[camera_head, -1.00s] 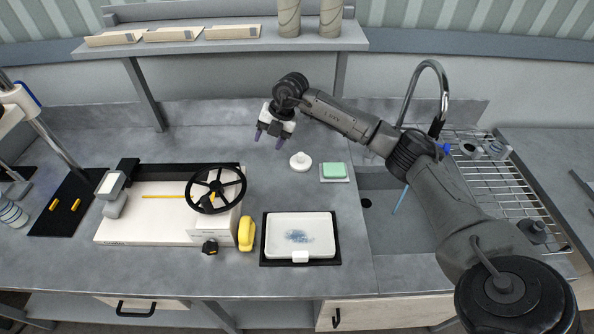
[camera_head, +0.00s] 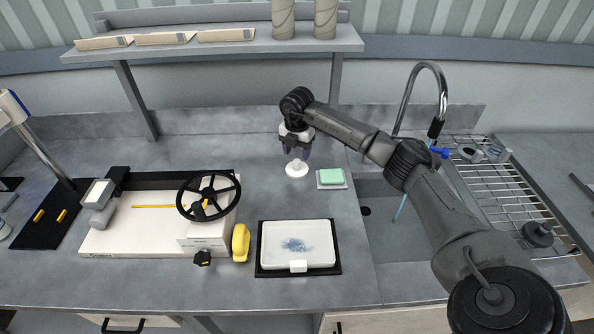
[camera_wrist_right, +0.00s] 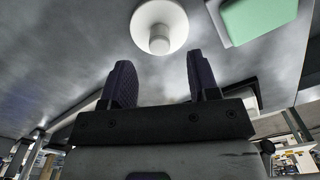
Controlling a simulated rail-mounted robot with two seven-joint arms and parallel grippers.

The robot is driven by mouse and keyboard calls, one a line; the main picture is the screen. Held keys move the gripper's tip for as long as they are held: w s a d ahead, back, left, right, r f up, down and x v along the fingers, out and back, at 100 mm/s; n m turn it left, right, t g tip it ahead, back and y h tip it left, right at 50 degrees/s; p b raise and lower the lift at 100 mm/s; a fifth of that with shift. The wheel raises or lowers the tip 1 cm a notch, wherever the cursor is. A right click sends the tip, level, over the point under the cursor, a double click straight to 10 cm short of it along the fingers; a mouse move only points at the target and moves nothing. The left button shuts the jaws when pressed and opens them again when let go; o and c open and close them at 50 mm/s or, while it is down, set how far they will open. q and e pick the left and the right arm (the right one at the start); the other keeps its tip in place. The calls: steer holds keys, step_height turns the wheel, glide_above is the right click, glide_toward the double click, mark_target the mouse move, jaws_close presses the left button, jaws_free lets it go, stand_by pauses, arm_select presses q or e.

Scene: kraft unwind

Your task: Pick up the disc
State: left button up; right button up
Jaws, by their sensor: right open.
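The disc (camera_head: 297,170) is white and round with a raised central knob, lying flat on the grey counter left of the green sponge. It also shows at the top of the right wrist view (camera_wrist_right: 178,38), knob toward the camera. My right gripper (camera_head: 296,155) is just above the disc, pointing down at it. In the right wrist view its two dark ribbed fingers (camera_wrist_right: 161,70) stand apart with nothing between them, and the knob appears beyond their tips. My left gripper is not in view.
A green sponge (camera_head: 332,177) on a small tray lies right of the disc. A white tray (camera_head: 270,260) on a black mat is in front. A machine with a black handwheel (camera_head: 209,196) stands left. The sink (camera_head: 400,235) is right, a shelf (camera_head: 215,48) behind.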

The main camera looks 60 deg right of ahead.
mark_target(297, 161)
steer(key=shift+f+b, duration=0.6)
steer(key=shift+f, duration=2.15)
steer(key=shift+c, duration=0.5)
jaws_close()
steer(key=shift+r, duration=0.1)
